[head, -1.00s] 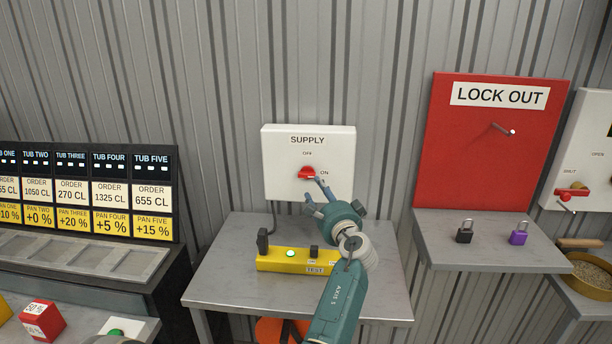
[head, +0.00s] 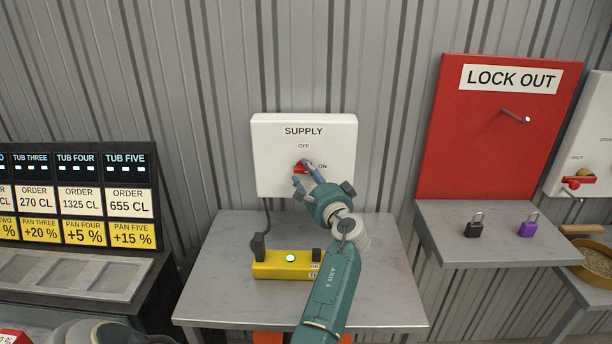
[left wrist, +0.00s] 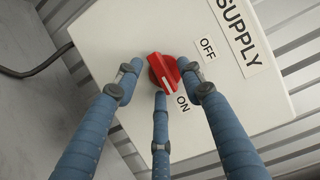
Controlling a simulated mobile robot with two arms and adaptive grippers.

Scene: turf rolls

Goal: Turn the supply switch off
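The supply switch is a red knob (head: 300,167) on a white box (head: 270,148) marked SUPPLY, fixed to the wall. OFF is printed above the knob and ON to its right. In the left wrist view the knob (left wrist: 163,70) has a white mark that points toward ON. My left gripper (head: 306,176) is at the knob and partly covers it. In the left wrist view its three blue fingers (left wrist: 160,88) are spread around the knob, two at its sides and one below. A small gap shows at the left finger; contact at the right one is unclear. My right gripper is not in view.
A grey table (head: 215,280) below the box holds a yellow test unit (head: 275,266) with a lit green button. A red LOCK OUT board (head: 475,140) with a peg stands at the right, with black (head: 474,226) and purple (head: 528,225) padlocks on its shelf.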

